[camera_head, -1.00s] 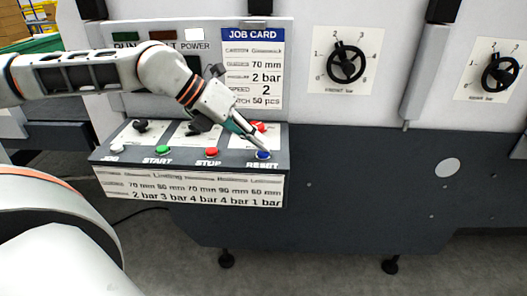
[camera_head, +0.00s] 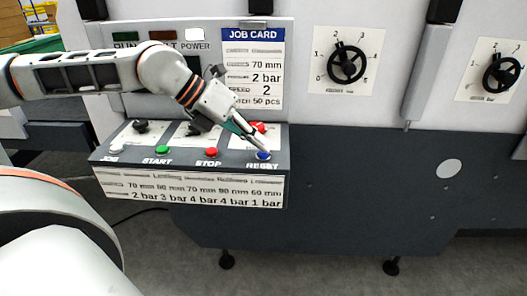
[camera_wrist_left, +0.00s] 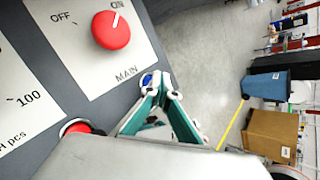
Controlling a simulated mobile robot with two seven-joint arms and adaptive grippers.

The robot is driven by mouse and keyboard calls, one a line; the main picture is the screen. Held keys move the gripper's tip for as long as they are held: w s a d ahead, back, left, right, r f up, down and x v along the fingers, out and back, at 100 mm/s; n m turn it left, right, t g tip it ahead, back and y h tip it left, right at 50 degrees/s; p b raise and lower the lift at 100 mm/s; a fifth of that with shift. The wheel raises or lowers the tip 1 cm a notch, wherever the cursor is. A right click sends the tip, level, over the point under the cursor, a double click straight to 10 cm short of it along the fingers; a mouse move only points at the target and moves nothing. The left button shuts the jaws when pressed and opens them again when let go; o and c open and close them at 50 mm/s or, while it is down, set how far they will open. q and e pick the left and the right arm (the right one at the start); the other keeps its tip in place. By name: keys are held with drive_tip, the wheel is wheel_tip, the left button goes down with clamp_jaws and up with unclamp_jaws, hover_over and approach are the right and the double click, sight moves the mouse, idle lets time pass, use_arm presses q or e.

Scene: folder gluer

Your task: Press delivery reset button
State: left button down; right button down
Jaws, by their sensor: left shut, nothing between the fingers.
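The blue button above the RESET label (camera_head: 263,155) sits at the right end of the control panel (camera_head: 225,165). My left gripper (camera_head: 262,148) is shut and empty, its fingertips pointing down at the blue button. In the left wrist view the shut fingertips (camera_wrist_left: 160,84) cover part of the blue button (camera_wrist_left: 147,80). I cannot tell whether they touch it. My right gripper is not in view.
A red STOP button (camera_head: 211,152), green START button (camera_head: 162,150) and white JOG button (camera_head: 117,148) line the panel's front. A red MAIN knob (camera_wrist_left: 111,30) is close to the gripper. Handwheels (camera_head: 346,64) are on the machine to the right.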

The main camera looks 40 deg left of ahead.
sight(260, 153)
use_arm(q)
drive_tip(key=shift+r, duration=0.65)
drive_tip(key=shift+r, duration=0.1)
drive_tip(key=shift+r, duration=2.45)
